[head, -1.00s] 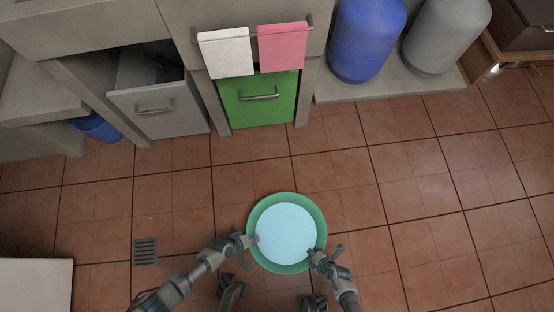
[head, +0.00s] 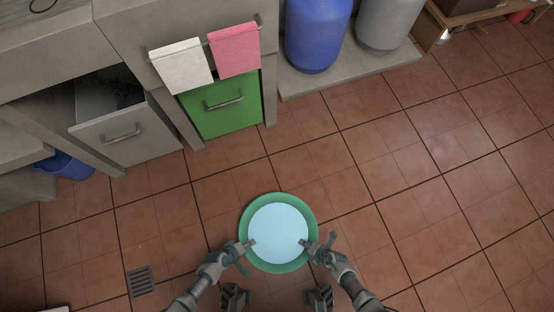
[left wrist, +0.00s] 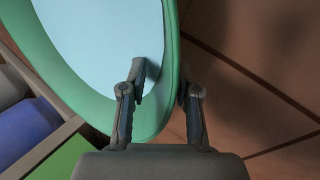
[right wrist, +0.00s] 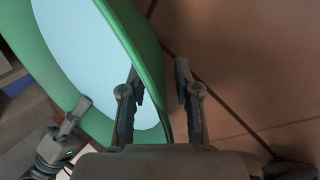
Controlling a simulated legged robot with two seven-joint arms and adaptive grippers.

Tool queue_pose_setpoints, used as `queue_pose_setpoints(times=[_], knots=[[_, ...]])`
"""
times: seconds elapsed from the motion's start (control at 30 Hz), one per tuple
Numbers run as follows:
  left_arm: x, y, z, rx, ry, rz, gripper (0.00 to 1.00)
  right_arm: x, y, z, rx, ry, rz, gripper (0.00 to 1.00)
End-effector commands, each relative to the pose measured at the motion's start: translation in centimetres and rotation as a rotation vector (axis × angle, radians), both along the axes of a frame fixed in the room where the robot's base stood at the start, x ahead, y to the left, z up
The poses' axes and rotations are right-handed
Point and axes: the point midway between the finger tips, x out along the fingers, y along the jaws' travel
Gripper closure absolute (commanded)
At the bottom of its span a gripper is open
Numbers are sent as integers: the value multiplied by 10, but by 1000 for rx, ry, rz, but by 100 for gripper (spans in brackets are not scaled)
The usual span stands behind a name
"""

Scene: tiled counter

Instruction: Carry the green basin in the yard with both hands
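The green basin (head: 279,199) is in front of me at the lower middle of the head view, with a pale blue surface inside. My left gripper (head: 247,246) is at its left rim and my right gripper (head: 311,246) at its right rim. In the left wrist view, the left gripper's fingers (left wrist: 164,88) straddle the basin rim (left wrist: 168,60), one inside and one outside. In the right wrist view, the right gripper's fingers (right wrist: 157,82) straddle the rim (right wrist: 147,50) likewise. Both look closed about the basin wall, though contact is partly hidden.
A green cabinet door (head: 222,106), an open grey drawer (head: 125,137) and two hanging towels, white (head: 181,66) and pink (head: 235,50), are at the back left. A blue barrel (head: 318,35) and grey barrel (head: 388,22) stand on a ledge. A floor drain (head: 140,281) lies lower left. Tiled floor rightward is clear.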

Motion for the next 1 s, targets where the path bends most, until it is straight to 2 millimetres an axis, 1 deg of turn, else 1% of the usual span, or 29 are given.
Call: queue_pose_setpoints(times=[0.23, 0.37, 0.57, 0.8, 0.9, 1.0], knots=[[-1, 0, 2, -3, 0, -1, 69, -1, 2, 0, 2, 1, 2, 69], [-4, 4, 9, -4, -1, -2, 69, -1, 2, 0, 2, 1, 2, 69], [-14, 17, 35, -3, -1, -1, 69, -1, 2, 0, 3, 2, 3, 69], [-28, 37, 74, -1, 0, -1, 69, -1, 2, 0, 3, 2, 3, 69], [-32, 44, 86, -2, 1, -1, 69, -1, 2, 0, 3, 2, 3, 69], [-35, 48, 95, -1, 1, 0, 69, -1, 2, 0, 3, 2, 3, 69]])
